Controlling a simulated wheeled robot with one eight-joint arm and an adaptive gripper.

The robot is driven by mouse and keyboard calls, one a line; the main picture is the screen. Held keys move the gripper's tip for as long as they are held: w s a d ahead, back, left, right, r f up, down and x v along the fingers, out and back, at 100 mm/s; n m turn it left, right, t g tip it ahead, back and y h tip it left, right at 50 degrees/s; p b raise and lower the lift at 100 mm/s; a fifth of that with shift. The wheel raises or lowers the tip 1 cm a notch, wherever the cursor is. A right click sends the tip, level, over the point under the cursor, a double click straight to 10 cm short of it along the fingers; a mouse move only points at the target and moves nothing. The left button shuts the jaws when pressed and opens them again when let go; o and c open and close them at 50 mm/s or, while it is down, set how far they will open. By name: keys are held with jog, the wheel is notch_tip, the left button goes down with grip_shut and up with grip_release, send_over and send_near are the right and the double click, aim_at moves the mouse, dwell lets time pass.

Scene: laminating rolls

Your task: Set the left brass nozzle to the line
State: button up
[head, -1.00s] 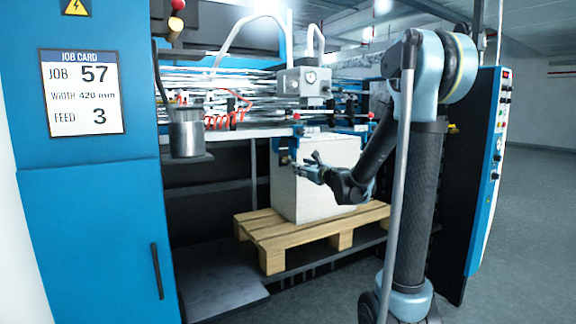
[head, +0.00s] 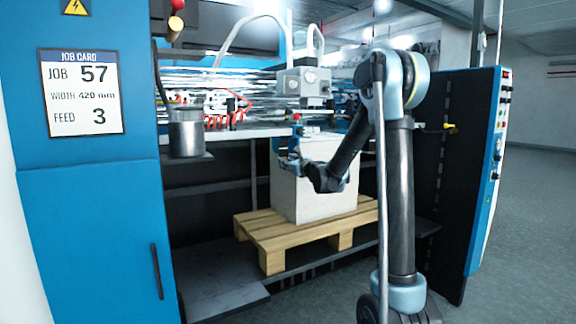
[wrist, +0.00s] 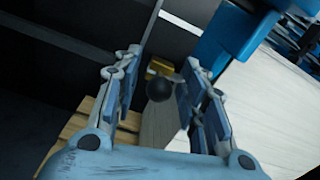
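In the wrist view a small brass-yellow piece (wrist: 160,68), likely the left brass nozzle, shows just beyond my fingertips, with a round black knob (wrist: 159,90) in front of it. My gripper (wrist: 160,85) is open, with one finger left and one right of the knob; I see no clear contact. The nozzle is too small or hidden to make out there. I cannot make out the line in either view.
A white stack (head: 310,195) on a wooden pallet (head: 262,232) stands behind my gripper. A bar with red-topped fittings (head: 297,117) runs above. A metal cup (head: 186,135) is at left, and a control panel (head: 489,165) at right. The floor at right is clear.

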grip_shut()
jog(key=shift+r, duration=2.65)
grip_release()
jog(key=v, duration=1.2)
